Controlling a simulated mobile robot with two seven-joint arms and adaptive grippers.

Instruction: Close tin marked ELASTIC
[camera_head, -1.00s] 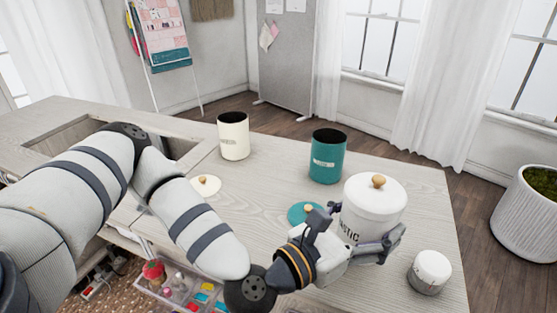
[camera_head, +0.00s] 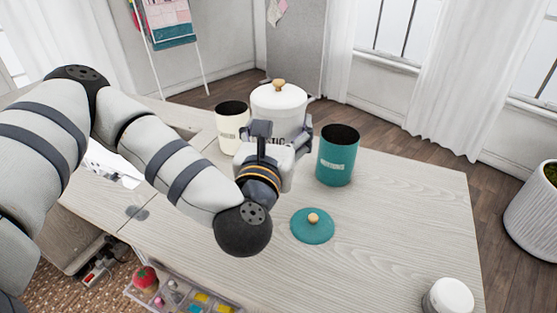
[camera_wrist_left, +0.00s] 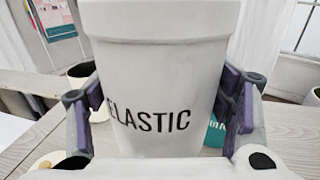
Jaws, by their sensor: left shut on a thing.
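The white tin marked ELASTIC (camera_head: 278,105) is upright in the head view, behind my left gripper. Its white lid with a wooden knob (camera_head: 279,85) sits on top. My left gripper (camera_head: 279,137) is shut around the tin's sides. The wrist view shows the tin (camera_wrist_left: 165,75) between the two purple-grey fingers (camera_wrist_left: 165,105), with its black lettering facing the camera. The tin's base is hidden by my gripper, so I cannot tell whether it touches the table. My right gripper is in neither view.
An open cream tin (camera_head: 230,133) stands just left of the held tin. An open teal tin (camera_head: 337,160) stands to its right. A teal lid (camera_head: 313,230) lies in front. A small white jar (camera_head: 449,296) is at the front right. The table's right part (camera_head: 410,215) is clear.

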